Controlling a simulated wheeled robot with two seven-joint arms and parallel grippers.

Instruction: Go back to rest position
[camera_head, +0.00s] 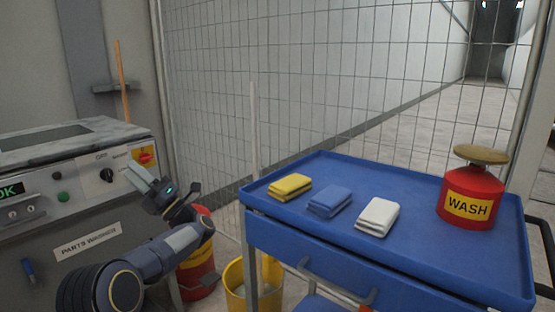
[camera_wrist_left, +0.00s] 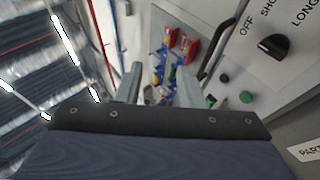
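My left gripper (camera_head: 146,180) is raised in front of the parts washer's (camera_head: 92,238) control panel, near its dial and red-and-yellow switch. In the left wrist view its two fingers (camera_wrist_left: 160,80) stand apart with nothing held between them. Whether it touches the panel cannot be told from the head view, but the wrist view shows the panel off to the right of the fingers. My right gripper is in neither view.
A blue cart (camera_head: 420,215) stands at the right with a yellow cloth (camera_head: 290,187), a blue cloth (camera_head: 330,201), a white cloth (camera_head: 377,216) and a red WASH can (camera_head: 470,198) on top. A yellow bucket (camera_head: 238,285) stands on the floor between washer and cart. A wire fence (camera_head: 300,80) runs behind.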

